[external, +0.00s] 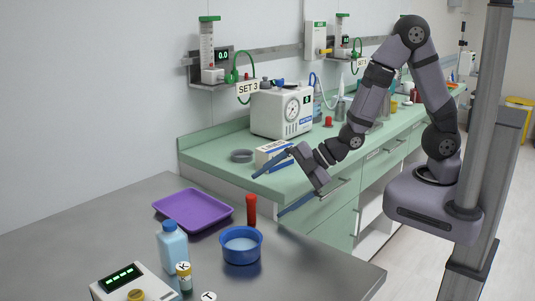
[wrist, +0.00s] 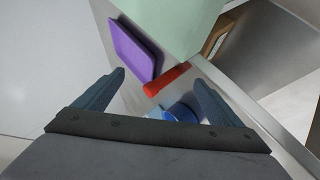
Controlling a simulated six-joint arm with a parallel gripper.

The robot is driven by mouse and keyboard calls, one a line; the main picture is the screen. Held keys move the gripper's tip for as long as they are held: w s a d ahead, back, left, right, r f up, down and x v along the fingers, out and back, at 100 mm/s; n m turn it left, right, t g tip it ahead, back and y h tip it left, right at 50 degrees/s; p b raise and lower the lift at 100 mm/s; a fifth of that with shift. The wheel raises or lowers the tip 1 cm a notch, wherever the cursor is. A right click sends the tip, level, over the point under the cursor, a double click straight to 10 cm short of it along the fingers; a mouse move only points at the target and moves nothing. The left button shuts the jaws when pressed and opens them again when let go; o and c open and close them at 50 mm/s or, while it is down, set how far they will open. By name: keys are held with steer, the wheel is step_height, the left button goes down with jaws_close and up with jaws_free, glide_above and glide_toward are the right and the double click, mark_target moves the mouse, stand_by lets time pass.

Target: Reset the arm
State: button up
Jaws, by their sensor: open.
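My arm reaches out from its mount on the right in the external view. My gripper (external: 284,187) hangs in the air near the front edge of the green counter, above and behind the metal table. Its two fingers are spread wide, with nothing between them. In the wrist view my gripper (wrist: 160,82) also shows open, its fingertips apart to the left and right. Beyond the fingers lie a purple tray (wrist: 133,48), a red tube (wrist: 167,78) and part of a blue bowl (wrist: 180,113), all apart from the fingers.
On the metal table (external: 315,278) are the purple tray (external: 194,210), red tube (external: 251,210), blue bowl (external: 241,245), a light blue bottle (external: 172,246), a small labelled vial (external: 184,277) and a device (external: 133,283). The green counter (external: 215,153) behind holds a white machine (external: 283,112) and a box (external: 272,152).

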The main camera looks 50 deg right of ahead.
steer(key=s+d+h+p, duration=0.1)
steer(key=s+d+g+h+p, duration=0.1)
steer(key=d, duration=0.1)
steer(key=s+d+g+h, duration=0.1)
steer(key=d, duration=0.1)
steer(key=shift+s+r+h+p, duration=0.15)
steer(key=shift+s+h+p, duration=0.15)
steer(key=shift+p, duration=0.1)
steer(key=s+d+g+h+p, duration=0.1)
steer(key=s+g+p, duration=0.15)
steer(key=s, duration=0.25)
steer(key=s+d+f+m+g+h+b, duration=0.1)
steer(key=s+d+f+m+h+b, duration=0.1)
steer(key=d+f+m+b, duration=0.65)
steer(key=s+d+f+m+g+h+b, duration=0.15)
steer(key=d+f+m+b, duration=0.35)
steer(key=d+m+b, duration=0.7)
step_height(320, 180, up, 16)
steer(key=d+p, duration=0.2)
steer(key=p, duration=1.6)
steer(key=shift+s+r+g, duration=0.15)
steer(key=shift+r+g, duration=0.05)
steer(key=shift+g, duration=0.1)
